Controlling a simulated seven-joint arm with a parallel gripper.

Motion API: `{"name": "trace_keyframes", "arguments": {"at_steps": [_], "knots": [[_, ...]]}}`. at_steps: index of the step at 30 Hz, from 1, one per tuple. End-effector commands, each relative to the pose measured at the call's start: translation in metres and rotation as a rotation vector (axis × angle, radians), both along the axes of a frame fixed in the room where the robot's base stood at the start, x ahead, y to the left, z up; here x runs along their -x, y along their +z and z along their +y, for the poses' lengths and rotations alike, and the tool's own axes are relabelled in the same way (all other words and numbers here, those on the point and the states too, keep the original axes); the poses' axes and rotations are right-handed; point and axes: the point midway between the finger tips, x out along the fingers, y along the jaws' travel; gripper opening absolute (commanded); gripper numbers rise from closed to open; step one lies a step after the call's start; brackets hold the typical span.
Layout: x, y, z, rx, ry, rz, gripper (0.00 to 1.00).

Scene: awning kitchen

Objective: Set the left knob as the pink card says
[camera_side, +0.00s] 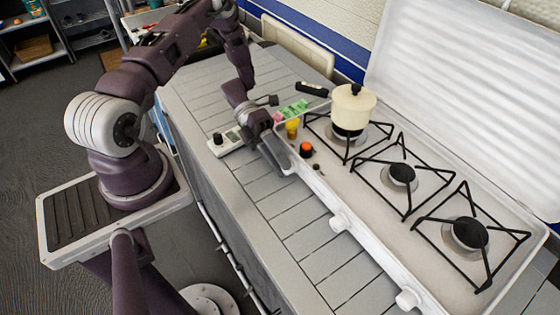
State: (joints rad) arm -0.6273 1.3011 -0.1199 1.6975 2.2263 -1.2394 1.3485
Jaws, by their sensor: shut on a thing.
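My gripper (279,160) points down at the left end of the stove's front edge, where the left knob sits in line with the other knobs. Its jaws are shut on the left knob, which the gripper hides, so its setting cannot be read. A pink card (281,117) lies beside green ones at the stove's back left corner; its marks are too small to read. The white stove (372,245) has a middle knob (340,222) and a right knob (407,298) on its front, both apart from my gripper.
A cream pot (352,108) with a lid stands on the left burner. The middle burner (402,174) and right burner (468,233) are bare. A yellow item (292,128) and an orange-topped item (306,149) stand near my gripper. A white box with a black knob (218,138) lies left on the counter.

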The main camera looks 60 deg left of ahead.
Motion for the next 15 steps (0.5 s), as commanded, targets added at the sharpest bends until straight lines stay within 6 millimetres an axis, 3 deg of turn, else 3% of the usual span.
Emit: {"name": "trace_keyframes", "arguments": {"at_steps": [5,6,9,15], "knots": [[-0.0002,0.0001,-0.0002,0.0,0.0,0.001,0.0],[-0.0002,0.0001,-0.0002,0.0,0.0,0.001,0.34],[-0.0001,0.0001,-0.0003,0.0,0.0,0.001,0.5],[0.0,-0.0002,-0.0003,-0.001,0.0,0.001,0.5]]}}
